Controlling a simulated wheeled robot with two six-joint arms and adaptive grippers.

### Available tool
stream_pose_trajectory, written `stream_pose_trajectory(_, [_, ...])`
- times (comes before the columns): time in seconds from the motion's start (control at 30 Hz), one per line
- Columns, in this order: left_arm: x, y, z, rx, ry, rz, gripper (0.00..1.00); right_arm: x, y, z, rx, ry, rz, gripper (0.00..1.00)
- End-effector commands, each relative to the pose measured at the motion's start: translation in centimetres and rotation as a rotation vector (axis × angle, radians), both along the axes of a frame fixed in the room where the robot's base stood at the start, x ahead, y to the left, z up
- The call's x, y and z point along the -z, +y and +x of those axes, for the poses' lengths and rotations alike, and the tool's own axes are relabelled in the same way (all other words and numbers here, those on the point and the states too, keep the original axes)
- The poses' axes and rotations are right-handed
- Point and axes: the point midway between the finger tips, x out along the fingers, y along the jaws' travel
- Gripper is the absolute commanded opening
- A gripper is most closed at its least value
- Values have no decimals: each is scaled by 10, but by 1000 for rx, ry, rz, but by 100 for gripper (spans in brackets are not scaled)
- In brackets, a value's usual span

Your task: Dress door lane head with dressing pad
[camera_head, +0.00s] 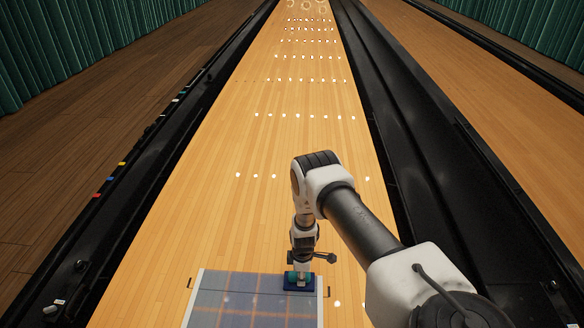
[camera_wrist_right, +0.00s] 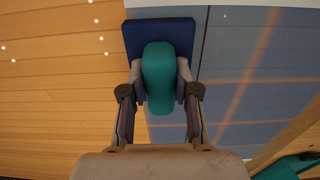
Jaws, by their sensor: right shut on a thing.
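The dressing pad is a flat dark blue block (camera_head: 302,287) with a teal grip on top. In the right wrist view, the blue base (camera_wrist_right: 160,32) and the rounded teal grip (camera_wrist_right: 158,75) show clearly. My right gripper (camera_head: 302,268) is shut on the teal grip, one finger on each side. The pad is over the far right corner of a grey-blue panel (camera_head: 235,302) at the near end of the wooden lane (camera_head: 290,145). Whether the pad touches the surface I cannot tell. My left gripper is not in view.
Black gutters run along the lane on the left (camera_head: 130,190) and right (camera_head: 405,130). Small coloured pieces (camera_head: 109,179) lie along the left edge. A teal object (camera_wrist_right: 288,168) shows at the wrist view's lower right. The lane ahead is clear.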

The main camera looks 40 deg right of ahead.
Motion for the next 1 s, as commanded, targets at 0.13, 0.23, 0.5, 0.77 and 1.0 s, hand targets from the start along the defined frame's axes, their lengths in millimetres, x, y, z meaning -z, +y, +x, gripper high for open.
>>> stream_pose_trajectory(0.13, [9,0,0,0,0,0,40,3,-15,-16,3,1,1,0])
stream_pose_trajectory(0.23, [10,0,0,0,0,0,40,2,-20,-22,0,-1,1,0])
stream_pose_trajectory(0.5, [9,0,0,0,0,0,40,1,-20,-23,-1,1,1,0])
stream_pose_trajectory(0.77, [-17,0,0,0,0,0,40,-28,-20,-22,0,0,0,0])
stream_pose_trajectory(1.0, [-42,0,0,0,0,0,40,-58,-20,-22,-1,-1,0,0])
